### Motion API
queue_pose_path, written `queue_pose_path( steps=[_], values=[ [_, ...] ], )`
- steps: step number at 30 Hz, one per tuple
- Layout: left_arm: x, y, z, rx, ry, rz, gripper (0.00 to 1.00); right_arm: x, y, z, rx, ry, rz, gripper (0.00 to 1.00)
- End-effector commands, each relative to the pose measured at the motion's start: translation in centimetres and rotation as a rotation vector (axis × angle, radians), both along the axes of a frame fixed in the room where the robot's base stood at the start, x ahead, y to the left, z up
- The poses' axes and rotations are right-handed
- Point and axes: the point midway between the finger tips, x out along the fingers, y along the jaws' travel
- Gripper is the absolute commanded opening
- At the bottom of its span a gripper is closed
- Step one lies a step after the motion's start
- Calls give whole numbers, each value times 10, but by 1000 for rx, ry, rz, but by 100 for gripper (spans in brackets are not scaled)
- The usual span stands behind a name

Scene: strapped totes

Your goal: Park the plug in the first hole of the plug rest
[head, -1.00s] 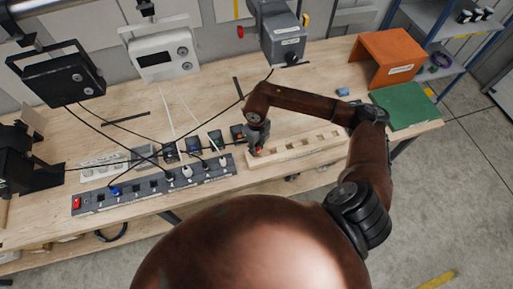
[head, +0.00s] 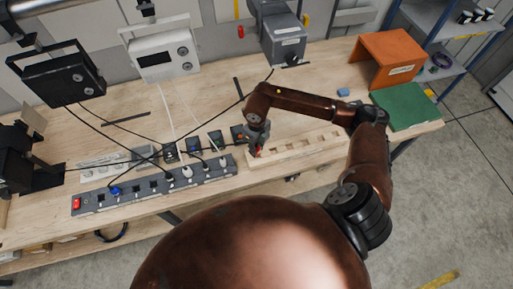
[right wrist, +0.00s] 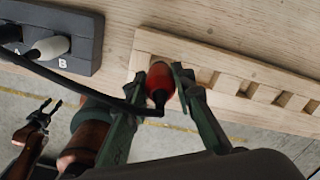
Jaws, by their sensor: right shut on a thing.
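The plug rest (head: 318,145) is a pale wooden block with a row of square holes, on the bench's front part; it also shows in the right wrist view (right wrist: 235,66). My right gripper (right wrist: 172,84) is shut on a red plug (right wrist: 160,76) with a black cable, at the rest's left end. In the head view the right gripper (head: 257,148) hides most of the plug. The plug covers the hole beneath it, and I cannot tell how deep it sits. My left gripper (right wrist: 48,107) shows open and empty at the lower left of the right wrist view.
A dark power strip (head: 150,187) with plugs lies left of the rest; its end shows in the wrist view (right wrist: 68,32). Black cables run across the bench. A green mat (head: 405,108) and an orange stand (head: 388,58) are at the right.

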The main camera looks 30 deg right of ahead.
Motion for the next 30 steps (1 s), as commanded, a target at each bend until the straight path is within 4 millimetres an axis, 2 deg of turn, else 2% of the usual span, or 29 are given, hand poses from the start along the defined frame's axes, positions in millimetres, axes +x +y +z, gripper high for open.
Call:
queue_pose_path(
  steps=[30],
  values=[
    [-2, 0, -21, 0, 4, 0, 40, 0, 0, -25, 0, 0, 0, 0]
  ],
)
